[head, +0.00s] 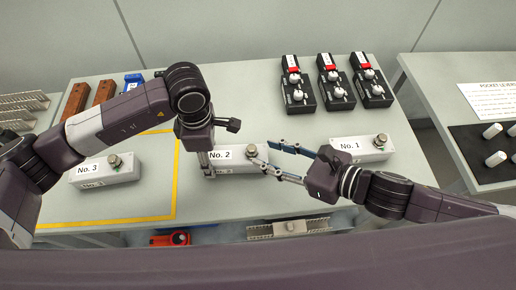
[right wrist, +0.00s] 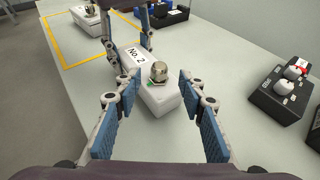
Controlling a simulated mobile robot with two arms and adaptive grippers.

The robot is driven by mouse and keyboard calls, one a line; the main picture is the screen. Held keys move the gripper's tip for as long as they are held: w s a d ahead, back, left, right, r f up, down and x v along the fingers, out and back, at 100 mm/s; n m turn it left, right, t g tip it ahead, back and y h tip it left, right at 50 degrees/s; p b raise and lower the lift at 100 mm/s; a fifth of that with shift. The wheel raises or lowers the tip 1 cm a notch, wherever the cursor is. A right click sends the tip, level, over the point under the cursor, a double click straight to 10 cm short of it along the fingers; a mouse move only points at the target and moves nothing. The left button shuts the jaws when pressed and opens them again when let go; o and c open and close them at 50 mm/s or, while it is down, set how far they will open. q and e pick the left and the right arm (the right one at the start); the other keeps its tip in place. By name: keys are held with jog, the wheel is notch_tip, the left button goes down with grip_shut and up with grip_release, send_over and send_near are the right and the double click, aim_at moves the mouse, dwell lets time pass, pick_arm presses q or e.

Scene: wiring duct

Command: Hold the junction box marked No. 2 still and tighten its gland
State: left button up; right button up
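The white junction box No. 2 (head: 236,155) sits on the table in the middle of the head view. It also shows in the right wrist view (right wrist: 168,98), with its round metal gland (right wrist: 158,72) on top at the near end. My left gripper (head: 208,160) is at the box's far-left end, and in the right wrist view its fingers (right wrist: 128,45) sit on either side of that end, seemingly clamped on it. My right gripper (head: 263,154) is open and empty. Its spread blue-padded fingers (right wrist: 160,115) point at the gland end, with the gland ahead between them, apart from it.
Box No. 1 (head: 362,154) stands right, behind my right gripper. Box No. 3 (head: 108,175) stands left inside a yellow outline (head: 174,190). Several black control boxes (head: 336,90) stand at the back. A second table (head: 430,85) is on the right.

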aim_at(255, 150)
jog(key=shift+x, duration=2.05)
grip_shut()
